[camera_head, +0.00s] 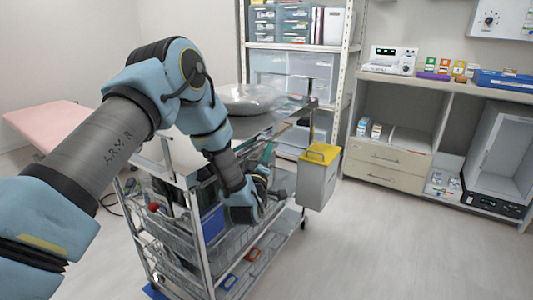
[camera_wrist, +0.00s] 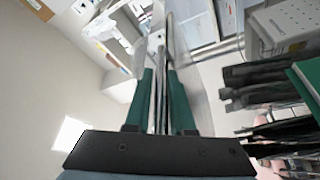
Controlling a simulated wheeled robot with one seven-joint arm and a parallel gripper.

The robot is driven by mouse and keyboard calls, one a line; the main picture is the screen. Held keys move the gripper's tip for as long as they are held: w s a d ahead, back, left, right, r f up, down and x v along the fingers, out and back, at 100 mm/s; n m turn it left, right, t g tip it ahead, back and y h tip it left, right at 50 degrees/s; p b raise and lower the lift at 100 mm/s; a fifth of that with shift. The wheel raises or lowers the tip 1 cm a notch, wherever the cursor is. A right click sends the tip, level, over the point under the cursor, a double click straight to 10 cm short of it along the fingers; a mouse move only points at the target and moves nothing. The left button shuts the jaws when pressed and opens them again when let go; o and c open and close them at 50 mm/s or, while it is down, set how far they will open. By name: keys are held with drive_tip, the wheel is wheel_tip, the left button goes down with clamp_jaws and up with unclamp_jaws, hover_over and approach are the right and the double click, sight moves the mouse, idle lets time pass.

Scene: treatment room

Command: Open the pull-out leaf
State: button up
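I cannot make out the pull-out leaf apart from the trolley's other metal parts. My arm reaches over the trolley and down its near right side. My gripper (camera_head: 272,188) is there below the top's level, mostly hidden by its own wrist. In the wrist view, my gripper's green fingers (camera_wrist: 160,100) stand a small gap apart. Narrow metal strips (camera_wrist: 160,60) run lengthwise between them. I cannot tell whether the fingers touch these strips.
A grey bin with a yellow lid (camera_head: 320,175) hangs at the trolley's right end. A wrapped, shiny round item (camera_head: 247,100) lies on top. A cabinet (camera_head: 385,165) stands at right. The floor (camera_head: 400,245) at front right is clear.

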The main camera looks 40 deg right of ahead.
clamp_jaws()
idle(1.0)
